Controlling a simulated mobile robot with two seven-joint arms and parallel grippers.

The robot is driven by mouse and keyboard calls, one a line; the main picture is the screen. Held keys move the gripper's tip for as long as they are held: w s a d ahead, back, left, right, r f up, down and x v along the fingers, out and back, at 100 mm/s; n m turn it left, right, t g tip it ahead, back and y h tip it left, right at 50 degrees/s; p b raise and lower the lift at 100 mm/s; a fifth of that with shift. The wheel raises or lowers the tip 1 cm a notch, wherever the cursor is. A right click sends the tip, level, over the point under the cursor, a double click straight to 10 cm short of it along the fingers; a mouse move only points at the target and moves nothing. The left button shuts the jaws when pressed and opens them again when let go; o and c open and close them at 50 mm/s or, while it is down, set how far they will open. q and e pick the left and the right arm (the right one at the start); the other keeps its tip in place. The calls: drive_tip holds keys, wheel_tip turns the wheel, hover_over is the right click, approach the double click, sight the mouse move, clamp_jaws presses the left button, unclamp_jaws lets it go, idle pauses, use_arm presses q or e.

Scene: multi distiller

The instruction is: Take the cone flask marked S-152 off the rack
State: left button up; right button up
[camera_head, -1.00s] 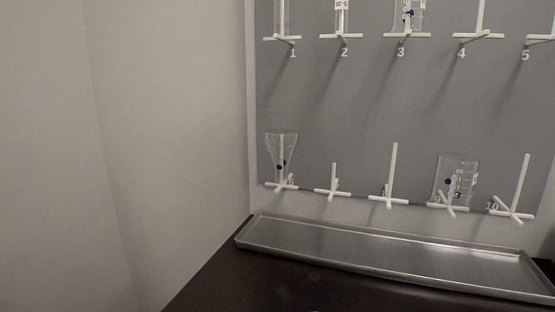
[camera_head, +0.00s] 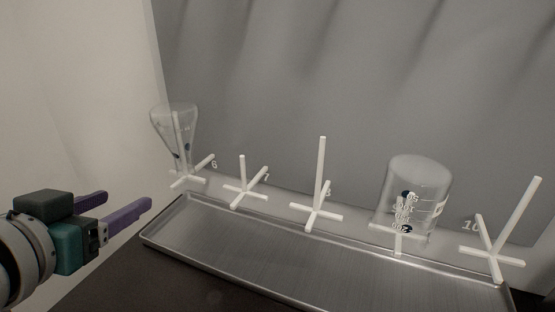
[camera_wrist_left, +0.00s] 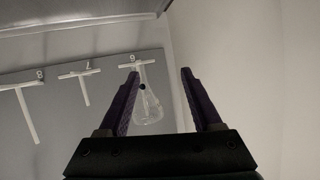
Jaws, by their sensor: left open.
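A clear cone flask (camera_head: 174,128) hangs upside down over the peg numbered 6, at the left end of the rack's lower row. Its marking is too small to read. My left gripper (camera_head: 127,199) is open and empty, with purple fingers, in front of the flask and lower left of it in the head view. In the left wrist view the flask (camera_wrist_left: 149,108) appears beyond the open left gripper (camera_wrist_left: 160,75), closer to the left finger. No contact shows. My right gripper is in neither view.
A clear beaker (camera_head: 420,180) hangs upside down on a peg to the right. Pegs 7 (camera_head: 243,180), 8 (camera_head: 321,175) and 10 (camera_head: 515,220) are bare. A metal tray (camera_head: 270,250) lies below the pegs. A pale wall (camera_head: 80,90) stands left.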

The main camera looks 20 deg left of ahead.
sight(178, 166)
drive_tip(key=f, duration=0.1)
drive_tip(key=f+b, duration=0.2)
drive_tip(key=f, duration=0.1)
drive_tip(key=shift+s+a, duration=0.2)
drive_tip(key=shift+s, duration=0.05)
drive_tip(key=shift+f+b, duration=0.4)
drive_tip(key=shift+b, duration=0.15)
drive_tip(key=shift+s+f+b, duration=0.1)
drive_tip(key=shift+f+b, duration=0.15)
drive_tip(key=shift+b, duration=0.05)
use_arm(q)
drive_tip(key=shift+w+d+f+m+t+h+b, duration=0.15)
drive_tip(key=shift+w+d+m+t+h+b, duration=0.5)
drive_tip(key=shift+w, duration=1.6)
drive_tip(key=shift+w+a+f+m+t+h, duration=0.15)
drive_tip(key=shift+w+m+t+h, duration=0.2)
drive_tip(key=shift+w+t+h, duration=1.3)
drive_tip(key=shift+w+d+f+m+t+h+b, duration=0.1)
drive_tip(key=shift+w+d+m+t+b, duration=0.3)
drive_tip(key=shift+w, duration=2.45)
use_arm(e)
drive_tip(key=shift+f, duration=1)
use_arm(q)
drive_tip(key=shift+a, duration=0.15)
drive_tip(key=shift+c, duration=0.2)
